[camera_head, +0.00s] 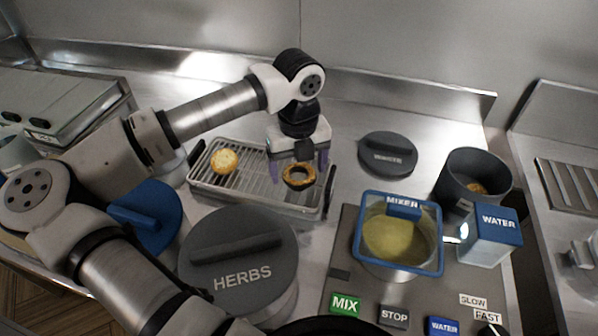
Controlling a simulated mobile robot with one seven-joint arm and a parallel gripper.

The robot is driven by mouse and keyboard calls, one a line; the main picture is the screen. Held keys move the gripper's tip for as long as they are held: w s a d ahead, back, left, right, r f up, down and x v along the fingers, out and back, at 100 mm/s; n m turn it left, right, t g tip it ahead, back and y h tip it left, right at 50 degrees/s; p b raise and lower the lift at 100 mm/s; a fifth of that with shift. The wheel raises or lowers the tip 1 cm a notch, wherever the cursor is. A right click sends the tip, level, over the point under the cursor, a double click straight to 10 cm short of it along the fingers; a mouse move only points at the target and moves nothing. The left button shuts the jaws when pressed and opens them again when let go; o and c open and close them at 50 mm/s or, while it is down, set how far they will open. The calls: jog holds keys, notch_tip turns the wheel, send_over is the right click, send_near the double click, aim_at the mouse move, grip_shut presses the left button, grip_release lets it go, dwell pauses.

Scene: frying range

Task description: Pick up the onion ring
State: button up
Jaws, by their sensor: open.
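A browned onion ring (288,183) shows at the right end of the wire rack tray (240,187), just below and in front of my gripper. My gripper (298,173) points down over that end, with its purple fingers apart, one to each side of the ring in the picture. I cannot tell whether the fingers touch the ring or how high they are above the rack. A paler golden round piece (224,160) lies on the left part of the rack, away from the gripper.
A grey HERBS lid (237,246) stands in front of the rack, and a blue lid (150,215) is to its left. A round grey lid (388,153) lies to the right. The mixer (441,250), WATER box (490,240) and dark waste pot (480,165) stand further right.

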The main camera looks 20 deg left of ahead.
jog(key=c, duration=0.9)
jog(key=shift+o, duration=0.2)
notch_tip(320, 180, up, 10)
jog(key=b, duration=0.2)
jog(key=shift+d, duration=0.15)
